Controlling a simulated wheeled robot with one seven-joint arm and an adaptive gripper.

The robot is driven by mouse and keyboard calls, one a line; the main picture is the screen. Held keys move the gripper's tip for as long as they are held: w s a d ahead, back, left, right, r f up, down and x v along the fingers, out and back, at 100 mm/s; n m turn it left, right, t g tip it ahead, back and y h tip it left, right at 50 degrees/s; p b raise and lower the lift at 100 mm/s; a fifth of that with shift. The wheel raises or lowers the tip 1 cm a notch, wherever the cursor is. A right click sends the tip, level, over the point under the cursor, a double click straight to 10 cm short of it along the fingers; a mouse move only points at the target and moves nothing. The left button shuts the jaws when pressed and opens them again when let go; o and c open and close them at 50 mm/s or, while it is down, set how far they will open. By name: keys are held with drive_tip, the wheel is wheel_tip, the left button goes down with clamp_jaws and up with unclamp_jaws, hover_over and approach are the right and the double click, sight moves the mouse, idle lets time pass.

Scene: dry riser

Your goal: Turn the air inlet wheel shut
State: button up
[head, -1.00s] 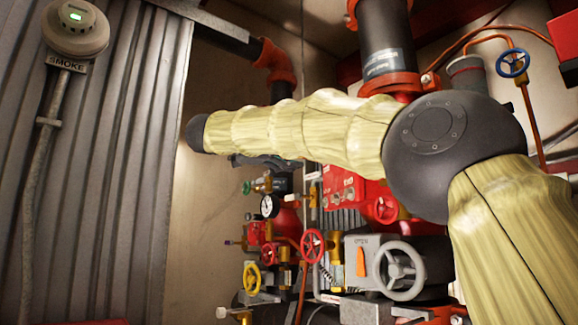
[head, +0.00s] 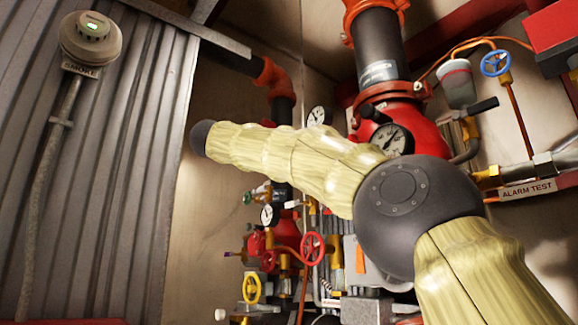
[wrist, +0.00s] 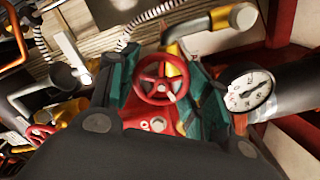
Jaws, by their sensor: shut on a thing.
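A red handwheel (wrist: 161,87) with spokes sits in the middle of the wrist view, on a red fitting. My gripper (wrist: 162,82) has its two teal-padded fingers on either side of this wheel and is shut on it. No label on the wheel can be read, so I cannot tell from a label that it is the air inlet wheel. In the head view my sleeved arm crosses the middle, and the gripper does not show there. A red wheel (head: 312,249) shows below the arm in the head view; I cannot tell whether it is the same one.
A gauge (wrist: 247,92) stands close right of the gripper. Another red wheel (wrist: 40,134) is at lower left in the wrist view. The head view shows a yellow wheel (head: 251,289), a blue wheel (head: 496,64), a large gauge (head: 391,139) and a smoke detector (head: 90,38).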

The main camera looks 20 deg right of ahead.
drive_tip(key=shift+f, duration=0.1)
idle(0.4)
drive_tip(key=o, duration=1.1)
drive_tip(key=shift+c, duration=0.2)
drive_tip(key=v, duration=1.2)
drive_tip(key=shift+d, duration=0.1)
